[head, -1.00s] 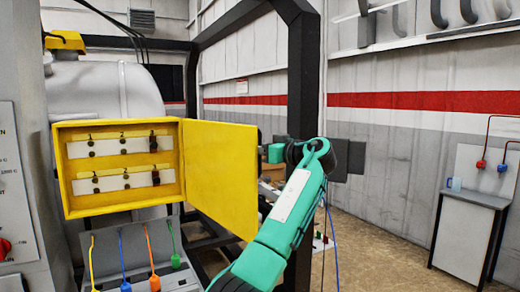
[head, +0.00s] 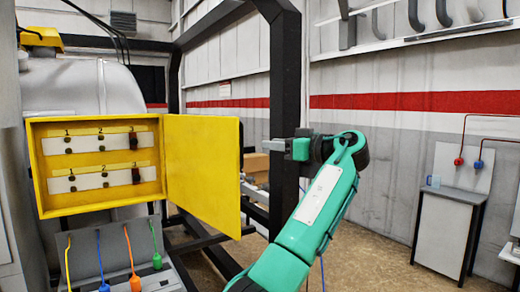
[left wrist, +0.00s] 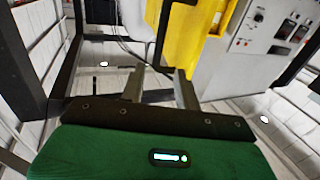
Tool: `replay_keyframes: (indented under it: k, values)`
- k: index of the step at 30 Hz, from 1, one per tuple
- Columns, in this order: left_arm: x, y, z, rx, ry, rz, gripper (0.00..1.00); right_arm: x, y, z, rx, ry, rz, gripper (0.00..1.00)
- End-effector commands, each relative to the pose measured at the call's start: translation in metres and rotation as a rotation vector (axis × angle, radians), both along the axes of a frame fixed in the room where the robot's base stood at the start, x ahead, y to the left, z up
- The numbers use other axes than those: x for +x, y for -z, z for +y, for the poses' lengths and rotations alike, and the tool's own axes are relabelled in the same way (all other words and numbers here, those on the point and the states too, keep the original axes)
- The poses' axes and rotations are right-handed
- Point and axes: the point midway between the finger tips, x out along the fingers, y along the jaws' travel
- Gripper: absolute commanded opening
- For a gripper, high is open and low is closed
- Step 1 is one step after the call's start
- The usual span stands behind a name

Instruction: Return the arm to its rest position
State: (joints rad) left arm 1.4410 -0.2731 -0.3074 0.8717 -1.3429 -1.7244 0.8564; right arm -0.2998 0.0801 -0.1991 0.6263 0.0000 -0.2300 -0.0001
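My left arm (head: 318,205), green with a white panel, rises from the bottom of the head view and bends left at its top. My left gripper (head: 276,146) points left there, in front of the black frame post and to the right of the open yellow door. In the left wrist view its two grey fingers (left wrist: 160,80) stand apart with nothing between them. My right gripper is in neither view.
A yellow box (head: 97,165) with numbered switch rows has its door (head: 203,170) swung open. Coloured cables (head: 128,250) hang below it. A black post (head: 285,100) stands behind my arm. A small table (head: 443,232) is at the right, with open floor before it.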

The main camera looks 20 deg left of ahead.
Motion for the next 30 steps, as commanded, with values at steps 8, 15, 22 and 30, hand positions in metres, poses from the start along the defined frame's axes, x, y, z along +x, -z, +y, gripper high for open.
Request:
replay_keyframes:
  k: [8, 15, 22, 30]
  values:
    - [-0.006, 0.0, -0.015, 0.0, 0.0, 0.0, 0.32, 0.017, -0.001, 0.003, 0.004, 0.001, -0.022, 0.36]
    - [-0.005, 0.0, -0.015, 0.001, 0.0, 0.002, 0.32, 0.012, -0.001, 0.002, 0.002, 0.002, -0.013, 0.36]
    - [0.03, 0.069, -0.006, 0.013, 0.07, 0.146, 0.32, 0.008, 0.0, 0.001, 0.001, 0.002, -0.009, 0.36]
    - [0.087, 0.264, 0.008, 0.018, 0.284, 0.5, 0.32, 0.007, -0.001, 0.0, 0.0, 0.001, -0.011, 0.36]
